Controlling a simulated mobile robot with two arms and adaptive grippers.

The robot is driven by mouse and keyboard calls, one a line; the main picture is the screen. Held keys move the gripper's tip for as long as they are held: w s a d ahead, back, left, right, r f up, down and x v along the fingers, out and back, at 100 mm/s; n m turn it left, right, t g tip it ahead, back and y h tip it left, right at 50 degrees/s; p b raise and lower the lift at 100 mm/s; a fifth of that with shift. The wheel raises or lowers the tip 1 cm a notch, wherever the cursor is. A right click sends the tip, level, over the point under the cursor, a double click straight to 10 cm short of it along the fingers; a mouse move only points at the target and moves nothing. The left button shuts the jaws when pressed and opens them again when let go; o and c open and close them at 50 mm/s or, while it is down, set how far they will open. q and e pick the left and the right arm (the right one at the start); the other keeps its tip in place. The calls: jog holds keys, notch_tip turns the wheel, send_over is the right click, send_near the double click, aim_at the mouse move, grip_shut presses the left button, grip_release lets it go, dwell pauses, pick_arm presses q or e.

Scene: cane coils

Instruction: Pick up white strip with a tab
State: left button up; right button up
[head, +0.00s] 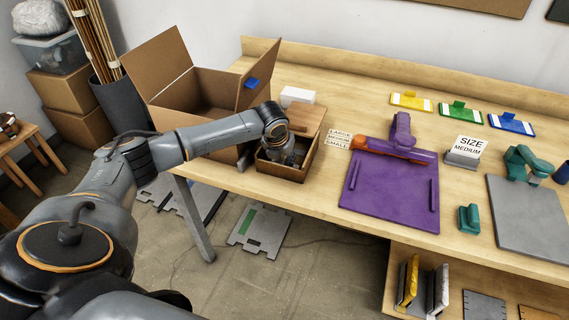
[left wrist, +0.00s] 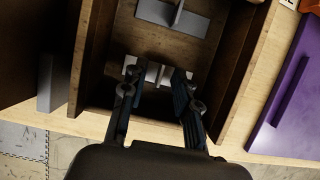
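In the left wrist view, a pale strip with an upright tab (left wrist: 154,73) lies in the near part of a wooden box (left wrist: 237,60). A second grey strip with a tab (left wrist: 172,15) lies farther in. My left gripper (left wrist: 157,84) reaches down into the box with its fingers apart on either side of the near strip's tab. I cannot tell whether they touch the strip. In the head view, the left gripper (head: 288,152) is over the same box (head: 283,171), and the strips are mostly hidden. My right gripper is not in view.
A large open cardboard box (head: 180,85) stands left of the wooden box. A purple board (head: 390,197) lies to its right. Yellow (head: 411,102), green (head: 459,115) and blue (head: 511,123) tabbed pieces lie at the back. A size sign (head: 466,149) stands beside a grey board (head: 525,215).

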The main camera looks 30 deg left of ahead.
pick_arm(q)
jog(key=shift+c, duration=0.4)
grip_shut()
jog(key=shift+r, duration=0.1)
